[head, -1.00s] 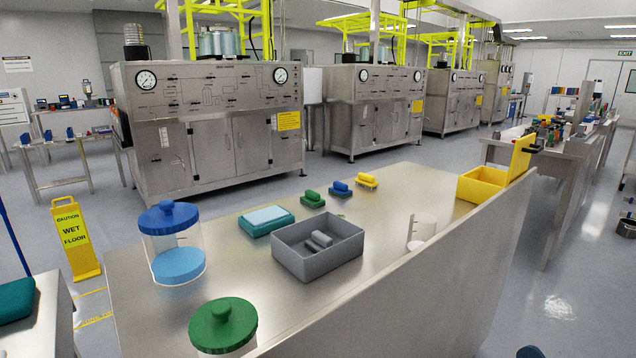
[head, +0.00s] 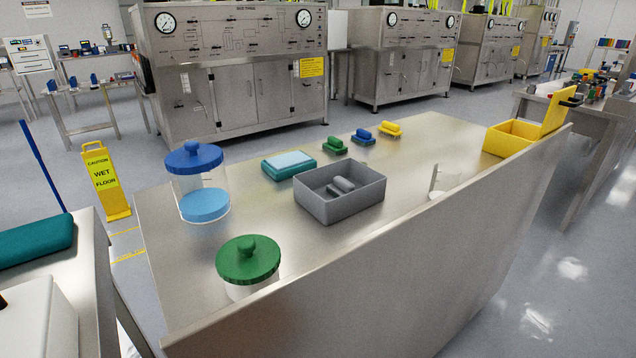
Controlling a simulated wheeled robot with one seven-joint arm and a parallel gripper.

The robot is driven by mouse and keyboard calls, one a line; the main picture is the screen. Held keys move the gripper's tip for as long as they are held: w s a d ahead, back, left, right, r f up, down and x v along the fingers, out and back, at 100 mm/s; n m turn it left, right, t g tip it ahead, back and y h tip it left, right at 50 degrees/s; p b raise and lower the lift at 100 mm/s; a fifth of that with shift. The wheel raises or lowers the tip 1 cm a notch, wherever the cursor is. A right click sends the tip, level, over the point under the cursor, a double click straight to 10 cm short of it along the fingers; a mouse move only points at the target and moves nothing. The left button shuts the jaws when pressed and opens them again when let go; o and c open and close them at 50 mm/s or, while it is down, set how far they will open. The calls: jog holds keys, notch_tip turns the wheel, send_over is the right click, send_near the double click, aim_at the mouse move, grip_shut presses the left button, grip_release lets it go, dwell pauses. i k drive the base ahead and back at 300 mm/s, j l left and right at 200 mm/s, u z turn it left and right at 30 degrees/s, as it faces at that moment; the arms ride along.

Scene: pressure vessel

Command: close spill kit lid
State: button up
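A yellow box (head: 507,139) stands at the far right end of the steel table. Its yellow lid (head: 556,104) stands raised on the box's right side, so the box is open at the top. A small black part (head: 571,101) sticks out at the lid's upper right. I take this box to be the spill kit; no label on it is readable. My gripper is not in the head view.
The steel table (head: 420,154) carries a blue-lidded jar (head: 196,160), a green-lidded jar (head: 247,262), a grey bin (head: 362,197), a teal tray (head: 289,164) and several small coloured brushes. A wet floor sign (head: 106,182) stands left. Floor at right (head: 560,270) is clear.

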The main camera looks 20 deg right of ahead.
aim_at(559, 105)
jog(key=z, duration=1.45)
